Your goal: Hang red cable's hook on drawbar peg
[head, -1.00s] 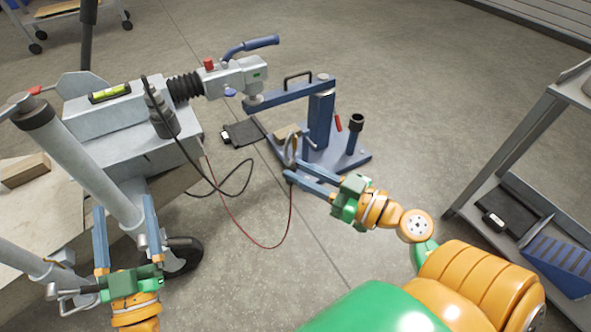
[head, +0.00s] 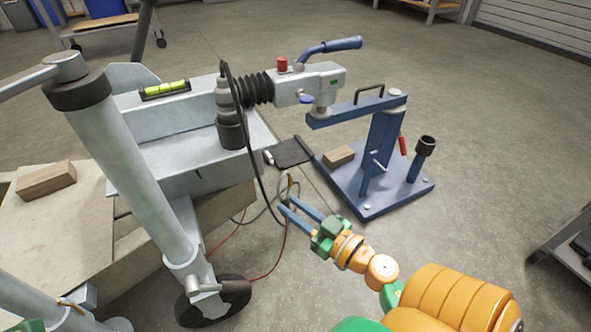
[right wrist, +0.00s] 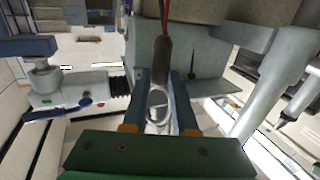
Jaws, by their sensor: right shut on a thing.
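My right gripper (head: 284,203) is shut on the red cable's hook (head: 290,185), a grey metal loop. It is near the side of the grey drawbar (head: 175,122), apart from it. In the right wrist view the hook (right wrist: 157,101) sits between the fingers, with a dark sleeve (right wrist: 162,58) and the red cable (right wrist: 164,12) running up from it. In the head view the red cable (head: 283,258) hangs in a loop below the gripper. I cannot make out the drawbar peg for certain. My left gripper is out of view.
A black cable (head: 252,160) hangs from a dark plug (head: 230,118) beside the drawbar, close to my right gripper. A blue stand (head: 378,165) under the coupling (head: 310,82) stands to the right. The jockey wheel (head: 212,302) is below left. Floor at right is mostly clear.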

